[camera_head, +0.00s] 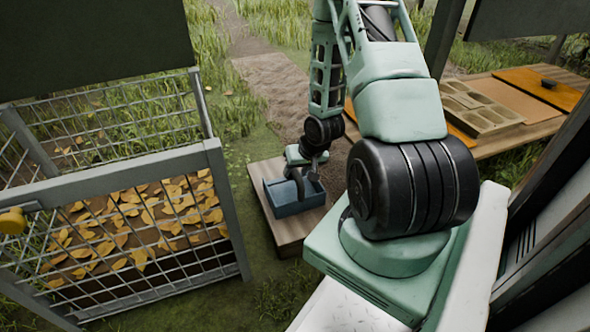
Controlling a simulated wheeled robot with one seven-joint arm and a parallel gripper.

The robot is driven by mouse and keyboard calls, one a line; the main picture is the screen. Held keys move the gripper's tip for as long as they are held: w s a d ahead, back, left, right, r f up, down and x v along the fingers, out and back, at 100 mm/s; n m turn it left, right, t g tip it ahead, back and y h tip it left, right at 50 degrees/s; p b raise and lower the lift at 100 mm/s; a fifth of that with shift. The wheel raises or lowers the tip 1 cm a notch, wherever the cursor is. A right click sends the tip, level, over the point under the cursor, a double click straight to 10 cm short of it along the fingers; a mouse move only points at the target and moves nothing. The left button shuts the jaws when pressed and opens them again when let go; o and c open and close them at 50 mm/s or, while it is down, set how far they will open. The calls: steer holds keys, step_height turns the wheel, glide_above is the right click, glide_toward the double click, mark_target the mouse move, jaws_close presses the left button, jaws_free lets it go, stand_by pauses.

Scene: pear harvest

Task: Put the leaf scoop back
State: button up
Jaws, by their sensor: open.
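A blue, open-topped, box-like thing (291,208) sits on a low wooden platform (292,236) in the middle of the head view. It may be the leaf scoop or a holder for it; I cannot tell at this size. My gripper (306,183) hangs pointing down right over it, with the fingertips at or inside its rim. The jaws are open. Whether the fingers touch anything is hard to see, and the inside of the blue thing is partly hidden behind the gripper.
A wire-mesh bin (215,160) with yellow leaves (125,230) stands at left, with a yellow knob (12,222) on its frame. A wooden table (505,137) at right bears a moulded tray (478,110) and orange boards (540,88). A dirt path (270,85) runs behind.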

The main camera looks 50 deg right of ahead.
steer(key=p+v, duration=0.5)
steer(key=v, duration=0.5)
stand_by(0.3)
